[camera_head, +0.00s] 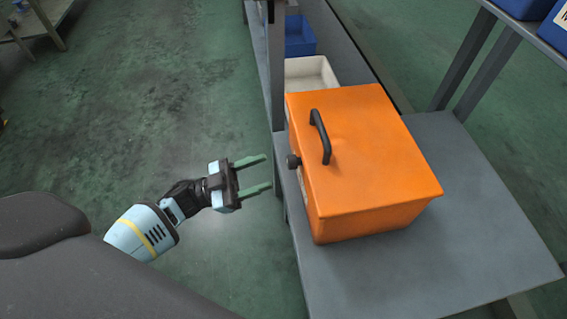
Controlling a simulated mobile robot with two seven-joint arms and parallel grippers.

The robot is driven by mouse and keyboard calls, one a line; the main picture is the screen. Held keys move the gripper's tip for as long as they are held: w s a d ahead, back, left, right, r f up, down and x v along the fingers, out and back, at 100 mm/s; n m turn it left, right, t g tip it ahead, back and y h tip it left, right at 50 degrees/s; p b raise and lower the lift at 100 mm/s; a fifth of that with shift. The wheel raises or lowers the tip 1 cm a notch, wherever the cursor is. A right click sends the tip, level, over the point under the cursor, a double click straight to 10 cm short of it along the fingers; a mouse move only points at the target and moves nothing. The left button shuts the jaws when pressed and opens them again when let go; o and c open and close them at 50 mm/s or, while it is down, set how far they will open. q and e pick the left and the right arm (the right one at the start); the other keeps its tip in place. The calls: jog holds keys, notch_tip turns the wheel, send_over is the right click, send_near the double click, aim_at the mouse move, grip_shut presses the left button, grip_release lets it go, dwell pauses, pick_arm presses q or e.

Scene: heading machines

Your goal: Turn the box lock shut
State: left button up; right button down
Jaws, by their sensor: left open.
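An orange box (372,155) with a closed lid sits on a grey table. A black arched handle (321,137) stands on the box near its left edge. A dark round lock knob (293,161) sticks out of the box's left side, below the handle. My left gripper (268,173) is open and empty, its two green fingers pointing right toward the knob. It is a short way left of the knob, apart from it and beside the table edge. My right gripper is not in view.
The grey table (480,215) has free room right of and in front of the box. A white bin (312,74) and a blue bin (299,37) stand behind the box. A grey post (276,65) rises at the table's left edge. Blue bins sit on a shelf at upper right.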

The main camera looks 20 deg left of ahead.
aim_at(293, 161)
pick_arm(q)
jog(key=x, duration=0.6)
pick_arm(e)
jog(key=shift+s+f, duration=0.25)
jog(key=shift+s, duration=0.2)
pick_arm(q)
jog(key=shift+w+d+r, duration=0.1)
jog(key=shift+d, duration=0.05)
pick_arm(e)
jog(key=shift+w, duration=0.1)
pick_arm(q)
jog(key=shift+c, duration=0.4)
jog(key=c, duration=0.9)
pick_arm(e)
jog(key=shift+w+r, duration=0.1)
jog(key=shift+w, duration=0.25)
